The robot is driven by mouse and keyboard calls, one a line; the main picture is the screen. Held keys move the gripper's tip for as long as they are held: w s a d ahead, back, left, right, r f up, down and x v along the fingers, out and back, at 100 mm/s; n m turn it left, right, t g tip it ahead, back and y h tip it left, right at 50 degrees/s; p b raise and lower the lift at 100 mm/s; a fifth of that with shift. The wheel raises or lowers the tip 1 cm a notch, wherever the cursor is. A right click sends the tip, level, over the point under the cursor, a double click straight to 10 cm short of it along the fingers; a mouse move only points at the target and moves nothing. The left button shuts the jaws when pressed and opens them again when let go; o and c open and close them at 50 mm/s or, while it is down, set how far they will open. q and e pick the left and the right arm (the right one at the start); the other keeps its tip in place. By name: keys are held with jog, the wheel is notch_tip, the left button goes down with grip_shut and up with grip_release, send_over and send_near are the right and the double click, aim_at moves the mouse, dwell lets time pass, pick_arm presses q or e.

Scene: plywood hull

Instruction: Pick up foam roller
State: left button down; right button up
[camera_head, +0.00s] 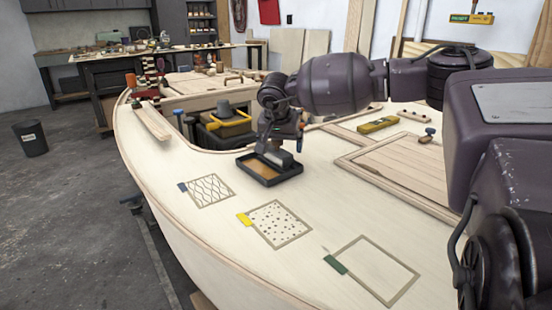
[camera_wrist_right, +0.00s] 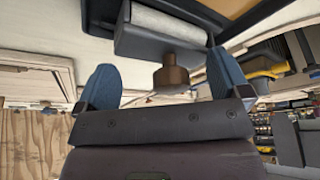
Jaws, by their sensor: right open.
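The foam roller (camera_wrist_right: 168,22) shows in the right wrist view as a whitish cylinder in a dark holder, with a brown knob-like part between my fingers. In the head view, the roller (camera_head: 283,159) is a small light-grey shape at a black tray with a tan floor (camera_head: 243,161). My right gripper (camera_head: 284,143) is just above it. In the wrist view its two blue fingertips (camera_wrist_right: 165,78) stand wide apart, either side of the brown part; I cannot tell whether either touches it. My arm hides part of the roller in the head view. My left gripper is not in view.
The tray rests on a pale plywood deck. Three outlined patches (camera_head: 280,225) with coloured tabs lie in front of it. A yellow level (camera_head: 378,125) is at the right, near a raised wooden hatch (camera_head: 405,165). An opening with a yellow-and-black item (camera_head: 228,120) lies behind left.

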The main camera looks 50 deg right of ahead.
jog(key=shift+r, duration=0.1)
jog(key=shift+c, duration=1)
jog(key=shift+s, duration=0.1)
jog(key=c, duration=1.5)
notch_tip(320, 180, up, 10)
jog(key=shift+r+p, duration=0.1)
jog(key=shift+p, duration=0.4)
